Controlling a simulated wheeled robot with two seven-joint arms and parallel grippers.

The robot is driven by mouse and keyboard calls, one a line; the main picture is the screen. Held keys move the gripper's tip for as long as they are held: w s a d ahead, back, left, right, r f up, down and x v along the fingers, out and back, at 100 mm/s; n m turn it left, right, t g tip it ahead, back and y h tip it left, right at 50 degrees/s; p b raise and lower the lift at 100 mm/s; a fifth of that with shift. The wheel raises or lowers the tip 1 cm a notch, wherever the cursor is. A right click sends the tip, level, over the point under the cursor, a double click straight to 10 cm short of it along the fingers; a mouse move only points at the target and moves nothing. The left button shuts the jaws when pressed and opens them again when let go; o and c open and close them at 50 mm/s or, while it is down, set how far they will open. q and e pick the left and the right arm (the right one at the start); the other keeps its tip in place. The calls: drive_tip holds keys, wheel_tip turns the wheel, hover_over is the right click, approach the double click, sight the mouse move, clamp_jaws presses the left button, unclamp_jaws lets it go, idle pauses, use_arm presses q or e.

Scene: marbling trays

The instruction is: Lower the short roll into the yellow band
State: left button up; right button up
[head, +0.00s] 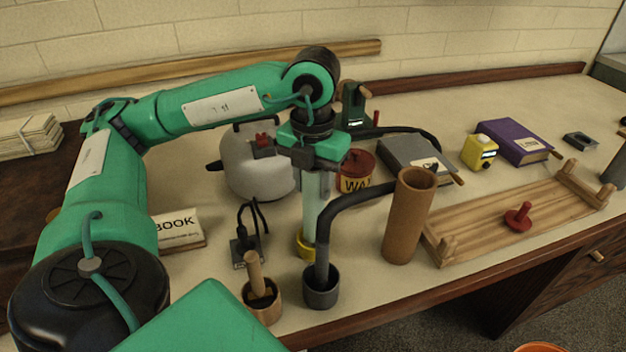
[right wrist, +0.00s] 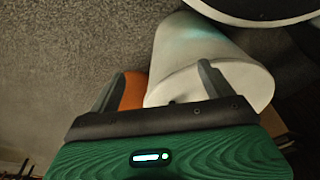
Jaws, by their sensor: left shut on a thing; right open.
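My left gripper (head: 316,168) is shut on the upper part of a pale green roll (head: 314,208), which stands upright below it. The yellow band (head: 302,245) is at the foot of the roll on the table. The roll's lower end meets the band in the picture; a dark curved tube hides part of that spot, so I cannot tell how deep it sits. My right gripper (right wrist: 158,85) shows only in the right wrist view, open, away from the table.
A dark cup (head: 321,293) with the curved tube and a wooden cup (head: 262,306) stand in front of the band. A tall brown tube (head: 408,220) is to the right, a white kettle-like pot (head: 245,165) behind left. A pale cylinder (right wrist: 205,65) lies beyond my right fingers.

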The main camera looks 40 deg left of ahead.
sight(313, 200)
use_arm(q)
drive_tip(key=shift+f+b, duration=1.95)
drive_tip(key=shift+f, duration=0.35)
idle(0.7)
drive_tip(key=o, duration=1.3)
drive_tip(key=shift+o, duration=0.2)
wheel_tip(313, 200, up, 14)
drive_tip(key=p, duration=0.4)
drive_tip(key=shift+f+p, duration=0.1)
drive_tip(key=shift+p, duration=0.25)
